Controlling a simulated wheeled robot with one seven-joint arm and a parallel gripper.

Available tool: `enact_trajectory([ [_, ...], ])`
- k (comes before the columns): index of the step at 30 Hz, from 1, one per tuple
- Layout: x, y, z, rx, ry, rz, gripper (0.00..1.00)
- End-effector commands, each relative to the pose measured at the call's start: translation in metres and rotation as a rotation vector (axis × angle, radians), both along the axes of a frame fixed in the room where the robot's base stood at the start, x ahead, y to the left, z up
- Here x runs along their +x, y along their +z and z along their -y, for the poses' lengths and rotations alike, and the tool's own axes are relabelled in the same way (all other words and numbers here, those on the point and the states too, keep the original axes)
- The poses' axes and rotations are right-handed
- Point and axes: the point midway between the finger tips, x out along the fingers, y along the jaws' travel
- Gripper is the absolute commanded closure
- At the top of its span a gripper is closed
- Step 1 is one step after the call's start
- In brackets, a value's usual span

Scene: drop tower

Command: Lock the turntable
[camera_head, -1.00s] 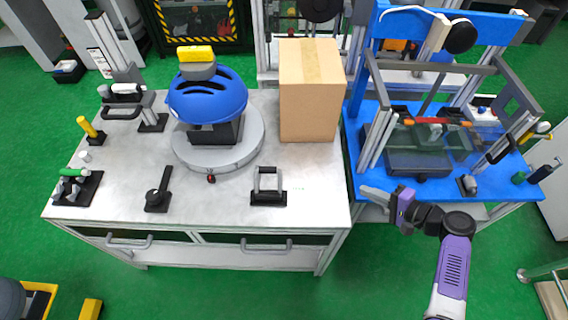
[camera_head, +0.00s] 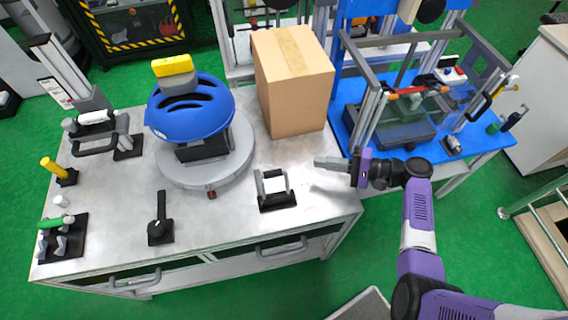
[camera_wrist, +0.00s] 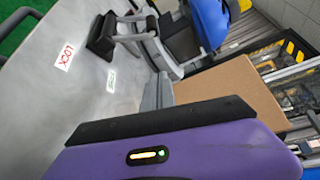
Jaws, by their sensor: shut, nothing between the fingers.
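The turntable (camera_head: 240,160) is a round grey disc on the metal workbench, with a blue helmet (camera_head: 190,118) on a dark block on top. A small red-and-black part (camera_head: 211,194) sits at its front rim. A grey U-shaped handle on a black base (camera_head: 275,190) stands in front and right of it.
A cardboard box (camera_head: 293,85) stands behind the handle. A black lever (camera_head: 160,222) is at the front left, and several fixtures line the bench's left side. A blue table (camera_head: 350,105) with a framed rig is on the right. The bench's front right is clear.

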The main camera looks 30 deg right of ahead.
Motion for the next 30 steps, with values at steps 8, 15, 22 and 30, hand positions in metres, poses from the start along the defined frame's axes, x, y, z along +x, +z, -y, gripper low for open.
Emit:
enact_trajectory([
  [8, 0.004, 0.000, -0.004, 0.000, 0.001, -0.001, 1.00],
  [15, 0.029, -0.005, -0.028, 0.000, 0.004, -0.001, 1.00],
  [22, 0.062, -0.014, -0.059, 0.000, 0.002, -0.002, 1.00],
  [30, 0.050, -0.006, -0.080, -0.001, 0.000, -0.002, 1.00],
])
